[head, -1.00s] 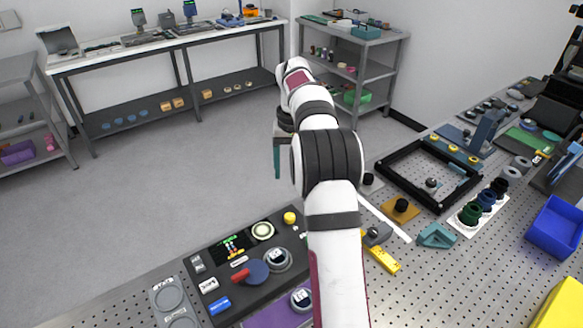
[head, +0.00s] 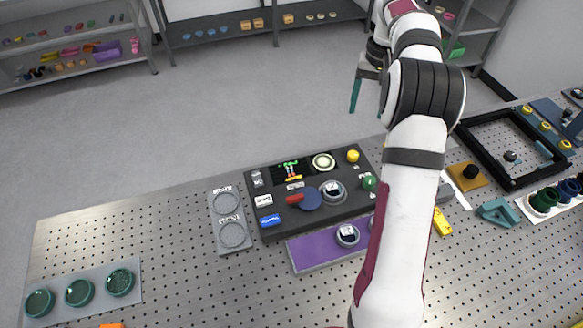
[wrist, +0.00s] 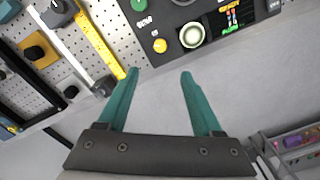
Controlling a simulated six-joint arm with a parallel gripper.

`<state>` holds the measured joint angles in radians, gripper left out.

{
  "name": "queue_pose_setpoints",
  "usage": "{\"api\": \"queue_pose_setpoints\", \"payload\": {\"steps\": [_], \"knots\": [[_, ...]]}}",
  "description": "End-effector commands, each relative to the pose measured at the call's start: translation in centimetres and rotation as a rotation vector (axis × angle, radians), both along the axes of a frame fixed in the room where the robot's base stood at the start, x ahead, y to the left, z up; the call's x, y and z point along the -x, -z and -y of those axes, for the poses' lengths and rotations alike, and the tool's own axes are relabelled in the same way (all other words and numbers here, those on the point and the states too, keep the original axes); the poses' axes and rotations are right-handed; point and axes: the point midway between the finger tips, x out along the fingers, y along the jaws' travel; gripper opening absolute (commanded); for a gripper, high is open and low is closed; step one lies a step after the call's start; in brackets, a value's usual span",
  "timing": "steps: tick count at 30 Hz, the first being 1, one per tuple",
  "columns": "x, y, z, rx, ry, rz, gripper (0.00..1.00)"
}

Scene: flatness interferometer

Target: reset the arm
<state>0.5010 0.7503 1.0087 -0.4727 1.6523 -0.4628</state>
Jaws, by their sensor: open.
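My gripper (wrist: 158,78) is open and empty in the wrist view, with two teal fingers spread apart over the grey floor beyond the bench edge. In the head view my gripper (head: 357,90) shows only in part behind my arm, its teal fingers pointing down above the floor. The black interferometer control panel (head: 260,227) lies on the perforated bench, left of my arm. It also shows at the top of the wrist view (wrist: 172,48). The gripper touches nothing that I can see.
A purple pad (head: 309,254) lies in front of the panel, partly hidden by my arm. A grey two-ring plate (head: 229,217) and a tray with green rings (head: 100,271) lie to the left. A black square frame (head: 481,165) lies right. The open floor (head: 200,110) is clear.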

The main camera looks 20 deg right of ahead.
Motion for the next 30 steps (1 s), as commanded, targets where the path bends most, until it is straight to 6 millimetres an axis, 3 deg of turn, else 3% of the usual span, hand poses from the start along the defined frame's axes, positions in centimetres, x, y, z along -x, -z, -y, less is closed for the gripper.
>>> {"api": "queue_pose_setpoints", "payload": {"steps": [15,17,19,22,24,27,30], "knots": [[0.0,-0.1,-0.1,0.000,0.000,0.000,0.67],[0.3,-0.7,-1.0,-0.003,-0.005,0.002,0.67],[1.5,-2.6,-4.2,-0.013,-0.017,0.007,0.67],[6.3,-5.7,-11.9,-0.042,-0.038,0.010,0.67],[11.6,-6.7,-17.2,-0.066,-0.050,0.008,0.67],[19.7,-5.9,-22.7,-0.097,-0.059,-0.001,0.67],[26.3,-3.7,-25.7,-0.120,-0.062,-0.012,0.67]]}}
